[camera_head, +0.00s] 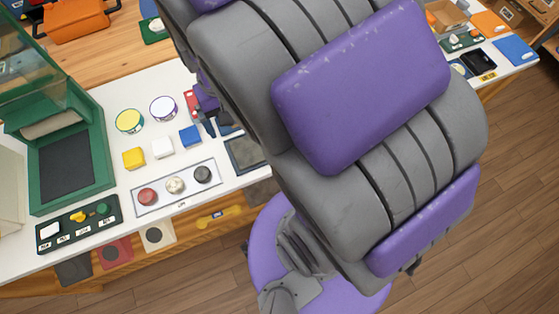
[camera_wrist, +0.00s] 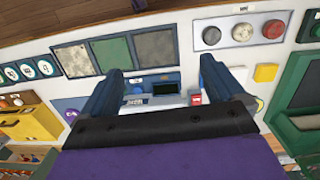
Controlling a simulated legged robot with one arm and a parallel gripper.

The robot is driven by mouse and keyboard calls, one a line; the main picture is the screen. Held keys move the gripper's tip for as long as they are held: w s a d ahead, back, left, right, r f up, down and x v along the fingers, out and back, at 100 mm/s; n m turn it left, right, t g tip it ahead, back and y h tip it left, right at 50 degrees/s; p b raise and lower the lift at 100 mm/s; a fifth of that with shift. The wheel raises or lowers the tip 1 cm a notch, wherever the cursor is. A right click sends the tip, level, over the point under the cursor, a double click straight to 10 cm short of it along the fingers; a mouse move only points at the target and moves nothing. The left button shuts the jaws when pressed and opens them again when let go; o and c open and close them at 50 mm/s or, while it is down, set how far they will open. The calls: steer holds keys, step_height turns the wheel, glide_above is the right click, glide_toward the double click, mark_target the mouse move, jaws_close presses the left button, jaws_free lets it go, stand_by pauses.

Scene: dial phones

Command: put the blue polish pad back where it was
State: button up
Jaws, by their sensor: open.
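The blue polish pad (camera_head: 190,136) is a small blue block on the white bench top, at the right end of a row with a white block (camera_head: 163,149) and a yellow block (camera_head: 133,158). My gripper (camera_head: 208,124) is just right of the blue pad in the head view, partly hidden by my arm. In the wrist view my gripper (camera_wrist: 160,88) has its two dark blue fingers wide apart, with nothing held between them. The blue pad cannot be told apart from the right finger there; the white block (camera_wrist: 238,75) and yellow block (camera_wrist: 265,72) show beside that finger.
A tray with three round knobs (camera_head: 175,185) lies in front of the blocks. Two round tins (camera_head: 129,121) stand behind them. A green cabinet (camera_head: 72,150) stands at left. Flat square plates (camera_wrist: 113,55) line the bench edge. A small dark-screened device (camera_wrist: 165,88) lies beyond my fingers.

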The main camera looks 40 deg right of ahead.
steer(key=s+d+r+n, duration=0.1)
steer(key=s+r, duration=0.1)
steer(key=s, duration=1.3)
steer(key=shift+s+d+n+g, duration=0.2)
steer(key=shift+s+n+g, duration=0.1)
steer(key=shift+n+g, duration=0.1)
